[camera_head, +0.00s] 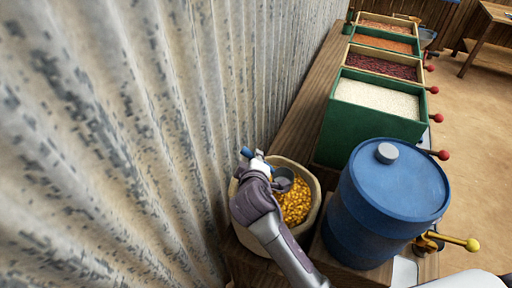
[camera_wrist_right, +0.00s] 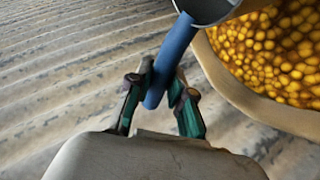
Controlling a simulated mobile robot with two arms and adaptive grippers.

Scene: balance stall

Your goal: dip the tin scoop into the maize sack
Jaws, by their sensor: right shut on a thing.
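The maize sack (camera_head: 313,219) stands open on the wooden bench, filled with yellow kernels; its rolled rim also shows in the right wrist view (camera_wrist_right: 240,92). My right gripper (camera_wrist_right: 160,90) is shut on the blue handle of the tin scoop (camera_wrist_right: 208,10). In the head view the scoop's grey bowl (camera_head: 284,178) is over the sack's mouth, partly hidden by my right gripper (camera_head: 255,160). I cannot tell whether the bowl touches the kernels. My left gripper is not in view.
A blue drum (camera_head: 385,205) with a brass tap (camera_head: 450,241) stands close right of the sack. A corrugated wall (camera_head: 150,130) rises close on the left. A green bin (camera_head: 370,130) of white grain and several more bins line the bench behind.

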